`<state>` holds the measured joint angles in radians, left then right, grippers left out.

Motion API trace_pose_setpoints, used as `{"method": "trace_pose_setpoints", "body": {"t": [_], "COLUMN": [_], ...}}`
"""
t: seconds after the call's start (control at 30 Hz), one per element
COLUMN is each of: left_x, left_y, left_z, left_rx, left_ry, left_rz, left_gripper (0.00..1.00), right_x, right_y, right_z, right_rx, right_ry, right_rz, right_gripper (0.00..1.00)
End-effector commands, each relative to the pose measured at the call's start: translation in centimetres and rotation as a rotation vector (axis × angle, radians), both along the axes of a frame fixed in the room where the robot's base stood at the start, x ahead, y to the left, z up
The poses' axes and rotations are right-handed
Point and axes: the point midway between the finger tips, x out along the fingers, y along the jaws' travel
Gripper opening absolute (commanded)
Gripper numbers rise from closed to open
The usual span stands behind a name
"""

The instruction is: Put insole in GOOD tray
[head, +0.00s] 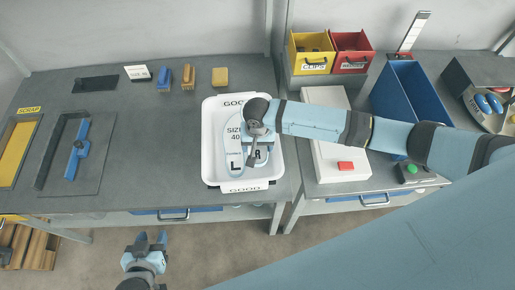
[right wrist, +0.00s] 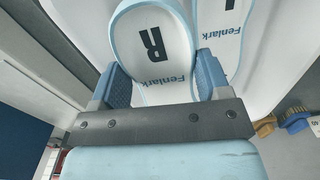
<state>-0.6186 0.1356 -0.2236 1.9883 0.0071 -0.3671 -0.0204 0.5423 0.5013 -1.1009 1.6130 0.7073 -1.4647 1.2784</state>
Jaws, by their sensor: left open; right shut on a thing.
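The white GOOD tray (head: 212,172) stands on the grey bench in the middle of the head view. A pale-blue-edged insole marked L (head: 234,146) lies in its left part. My right gripper (head: 252,155) is over the tray, shut on the insole marked R (head: 259,156). In the right wrist view the R insole (right wrist: 152,50) is between the blue fingers, beside the L insole (right wrist: 228,38). Whether the R insole touches the tray floor I cannot tell. My arm hides part of the tray. My left gripper (head: 151,243) is open and empty in front of the bench.
Brushes (head: 188,77) and a yellow block (head: 220,78) lie behind the tray on the left. A yellow SCRAP slot (head: 17,152) is at far left. At right are a white box with a red button (head: 345,166), a blue bin (head: 412,88), and yellow (head: 312,52) and red bins (head: 352,52).

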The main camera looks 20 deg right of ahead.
Motion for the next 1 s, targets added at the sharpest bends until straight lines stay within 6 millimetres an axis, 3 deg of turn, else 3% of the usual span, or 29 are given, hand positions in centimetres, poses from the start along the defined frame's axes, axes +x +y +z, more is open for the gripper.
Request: {"method": "trace_pose_setpoints", "body": {"t": [0.23,0.97,1.0], "left_x": [0.0,-0.1,-0.1], "left_y": [0.0,0.0,0.0], "left_z": [0.1,0.3,0.3], "left_rx": [-0.001,-0.001,-0.001], "left_ry": [0.0,0.001,0.001], "left_rz": [0.001,0.002,0.002], "left_gripper": [0.46,0.46,0.46], "right_x": [0.0,-0.1,-0.1], "right_y": [0.0,0.0,0.0], "right_z": [-3.1,-4.3,-4.3], "right_rx": [-0.001,-0.001,-0.001], "right_ry": [0.0,0.001,0.001], "right_rz": [-0.001,0.001,0.0], "right_gripper": [0.47,0.47,0.77]}}
